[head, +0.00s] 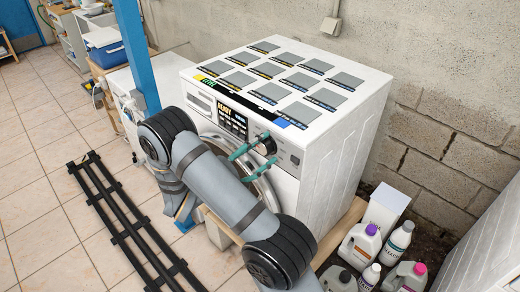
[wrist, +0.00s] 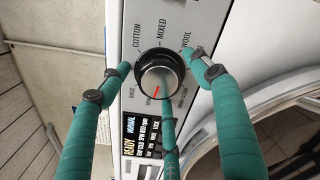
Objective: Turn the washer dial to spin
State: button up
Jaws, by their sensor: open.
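The washer dial (wrist: 160,72) is a round black knob with a grey face on the white control panel. Its red pointer slants down and slightly left, towards a small label at the lower left that seems to read SPIN. COTTON, MIXED and WOOL stand around its upper side. My gripper (wrist: 162,75) is open, its teal fingers spread around the dial: one left, one right, one below, partly covering the lower labels. I cannot tell whether any finger touches it. In the head view my gripper (head: 254,150) is at the washer's front (head: 310,161), with the dial between its fingers.
A lit display (wrist: 143,135) reading READY and NORMAL sits below the dial in the wrist view. The round door (wrist: 285,125) is to the right. In the head view, several bottles (head: 361,245) stand right of the washer, and a blue post (head: 137,55) rises left.

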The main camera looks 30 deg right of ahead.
jog(key=v, duration=1.2)
jog(key=shift+d, duration=0.1)
jog(key=x, duration=1.2)
